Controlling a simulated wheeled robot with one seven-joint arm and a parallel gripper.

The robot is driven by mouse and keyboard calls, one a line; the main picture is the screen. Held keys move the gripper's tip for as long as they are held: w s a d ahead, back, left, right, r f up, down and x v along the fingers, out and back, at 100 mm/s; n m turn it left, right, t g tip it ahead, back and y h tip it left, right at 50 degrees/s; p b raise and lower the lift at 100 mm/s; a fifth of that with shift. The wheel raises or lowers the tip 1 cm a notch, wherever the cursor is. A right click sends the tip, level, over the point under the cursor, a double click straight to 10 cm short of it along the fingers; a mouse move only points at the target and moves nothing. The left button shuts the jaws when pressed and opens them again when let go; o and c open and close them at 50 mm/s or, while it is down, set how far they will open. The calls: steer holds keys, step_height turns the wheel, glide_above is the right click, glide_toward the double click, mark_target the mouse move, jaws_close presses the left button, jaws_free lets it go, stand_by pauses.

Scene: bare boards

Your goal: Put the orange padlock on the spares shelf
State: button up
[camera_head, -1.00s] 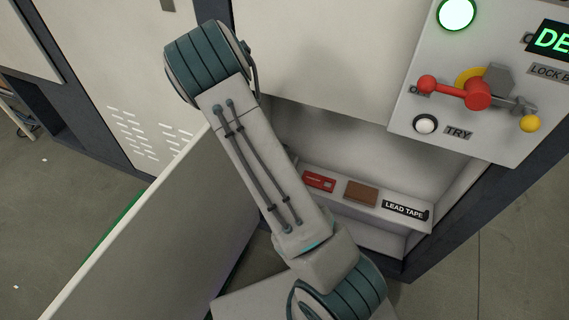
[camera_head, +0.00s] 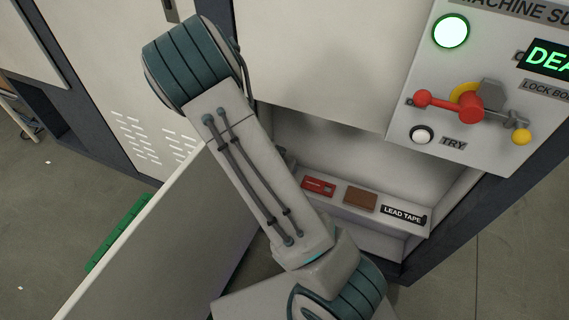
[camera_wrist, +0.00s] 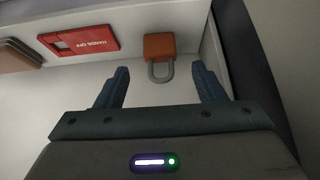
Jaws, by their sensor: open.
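The orange padlock (camera_wrist: 158,46) shows in the wrist view at the right end of a pale ledge, its grey shackle pointing towards my gripper (camera_wrist: 160,72). My gripper is open and empty, with one finger on each side of the shackle's line. The padlock's body lies beyond the fingertips; I cannot tell the exact gap. In the head view my arm hides both padlock and gripper. A low pale shelf (camera_head: 338,208) there holds a red card and a brown block. No label reading "spares" is visible.
A red card (camera_head: 319,186) marked "HANDS OFF" in the wrist view (camera_wrist: 78,40) lies beside the padlock. A brown block (camera_head: 360,199) and a "LEAD TAPE" label (camera_head: 403,214) follow. A wall stands close on the padlock's right. A lever panel (camera_head: 490,85) is above right.

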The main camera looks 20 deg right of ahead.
steer(key=s+a+r+n+g+y+p, duration=0.1)
steer(key=s+a+r+n+y+p, duration=0.1)
steer(key=s+a+r+y, duration=0.45)
steer(key=s+r+n+g+h, duration=0.1)
steer(key=s+r+n, duration=0.2)
steer(key=s+r, duration=0.3)
steer(key=s+r+n+g+h, duration=0.1)
steer(key=s+r+n, duration=0.3)
steer(key=r, duration=1)
steer(key=s, duration=0.2)
steer(key=shift+s+a+r, duration=0.15)
steer(key=shift+s+a, duration=0.05)
steer(key=shift+s, duration=0.2)
